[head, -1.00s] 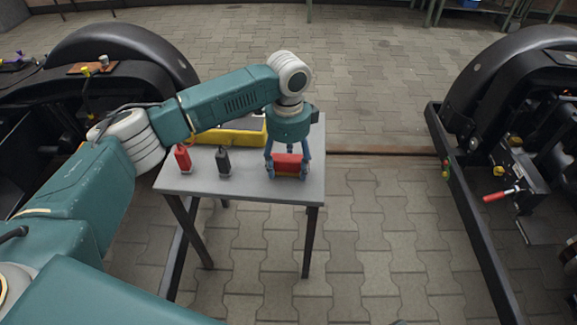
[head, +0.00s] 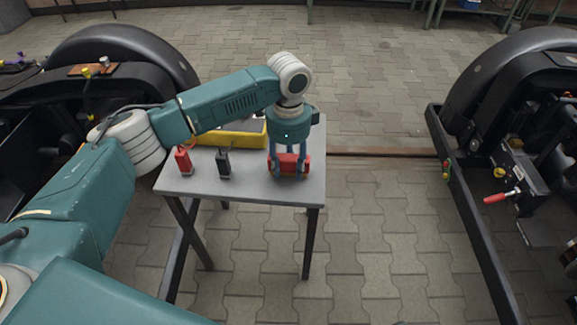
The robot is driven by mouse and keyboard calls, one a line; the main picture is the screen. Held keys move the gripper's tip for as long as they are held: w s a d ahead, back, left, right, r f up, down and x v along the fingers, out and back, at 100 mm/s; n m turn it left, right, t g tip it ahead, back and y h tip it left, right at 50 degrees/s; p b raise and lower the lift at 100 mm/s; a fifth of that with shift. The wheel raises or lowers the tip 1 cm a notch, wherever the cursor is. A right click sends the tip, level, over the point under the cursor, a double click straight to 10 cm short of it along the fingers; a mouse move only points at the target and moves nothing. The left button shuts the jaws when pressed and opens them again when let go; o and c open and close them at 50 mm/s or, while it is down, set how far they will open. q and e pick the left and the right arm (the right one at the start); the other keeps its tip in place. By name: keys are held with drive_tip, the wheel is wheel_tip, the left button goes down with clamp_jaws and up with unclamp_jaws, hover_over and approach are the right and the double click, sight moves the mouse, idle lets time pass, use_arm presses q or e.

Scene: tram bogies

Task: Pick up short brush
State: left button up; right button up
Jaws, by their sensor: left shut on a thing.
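The short brush, seen as a red block (head: 289,160) with a yellowish lower edge, is at the right front part of the small grey table (head: 250,187). My left gripper (head: 289,170) points straight down over it, with its blue fingers closed on the red block. The fingers hide part of the block. I cannot tell whether the block still touches the tabletop. My right gripper does not show.
A red bottle-like item (head: 183,160) and a dark one (head: 223,162) stand on the table's left half. A yellow tray (head: 232,137) lies behind them, partly hidden by my arm. Black bogies flank the table; paved floor lies clear in front.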

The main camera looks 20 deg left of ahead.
sight(289, 160)
use_arm(q)
wheel_tip(289, 160, up, 19)
drive_tip(key=p, duration=0.3)
drive_tip(key=shift+r, duration=0.15)
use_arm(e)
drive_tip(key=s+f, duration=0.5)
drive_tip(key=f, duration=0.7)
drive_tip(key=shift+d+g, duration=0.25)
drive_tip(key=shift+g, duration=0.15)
use_arm(q)
drive_tip(key=o, duration=0.6)
drive_tip(key=c, duration=0.4)
drive_tip(key=shift+d, duration=0.1)
